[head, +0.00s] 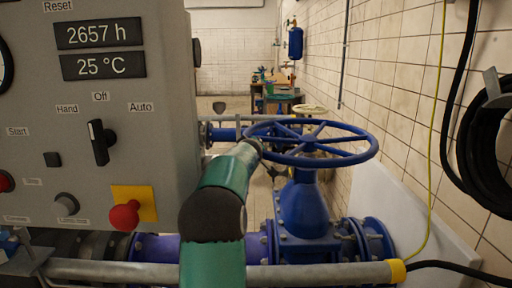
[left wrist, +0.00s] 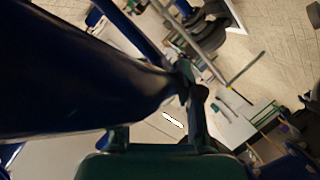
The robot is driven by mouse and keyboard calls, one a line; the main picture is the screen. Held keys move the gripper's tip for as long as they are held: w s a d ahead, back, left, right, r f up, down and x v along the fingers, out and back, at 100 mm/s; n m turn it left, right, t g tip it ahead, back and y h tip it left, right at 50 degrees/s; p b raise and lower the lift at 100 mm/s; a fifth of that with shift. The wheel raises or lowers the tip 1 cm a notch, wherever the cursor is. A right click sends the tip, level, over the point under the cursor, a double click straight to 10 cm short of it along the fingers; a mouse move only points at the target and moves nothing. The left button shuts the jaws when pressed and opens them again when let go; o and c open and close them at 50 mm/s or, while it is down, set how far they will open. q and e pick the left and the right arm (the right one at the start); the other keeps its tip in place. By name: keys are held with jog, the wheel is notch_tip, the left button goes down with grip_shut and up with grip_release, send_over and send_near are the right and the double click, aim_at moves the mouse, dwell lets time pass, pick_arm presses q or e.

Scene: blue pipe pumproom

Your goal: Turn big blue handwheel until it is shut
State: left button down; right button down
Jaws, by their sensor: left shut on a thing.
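The big blue handwheel (head: 335,162) lies roughly level on top of a blue valve body (head: 303,208), right of centre in the head view. My left gripper (head: 259,146) is at the left side of its rim, with my green arm rising from the bottom of the picture. In the left wrist view, a thick dark blue part of the wheel (left wrist: 75,95) runs across the left half and passes between the fingers of my left gripper (left wrist: 160,125). The gripper is shut on the rim. Its fingertips are partly hidden in the head view. My right gripper is not in view.
A grey control cabinet (head: 90,180) with a red button stands close on the left. A grey rail with a yellow end (head: 397,271) crosses in front of the valve. A tiled wall (head: 400,120) with black hose (head: 485,150) is on the right. A cluttered table stands behind.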

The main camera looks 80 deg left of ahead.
pick_arm(q)
jog(key=c, duration=1.1)
grip_release()
jog(key=shift+s+a+f, duration=0.1)
jog(key=shift+s+f, duration=0.15)
jog(key=shift+f, duration=0.05)
jog(key=shift+o, duration=1.3)
jog(key=shift+a, duration=0.2)
jog(key=shift+d+r, duration=0.1)
jog(key=shift+r, duration=0.05)
jog(key=shift+d+r, duration=0.15)
jog(key=shift+d, duration=0.15)
jog(key=v, duration=1.1)
jog(key=shift+d, duration=0.2)
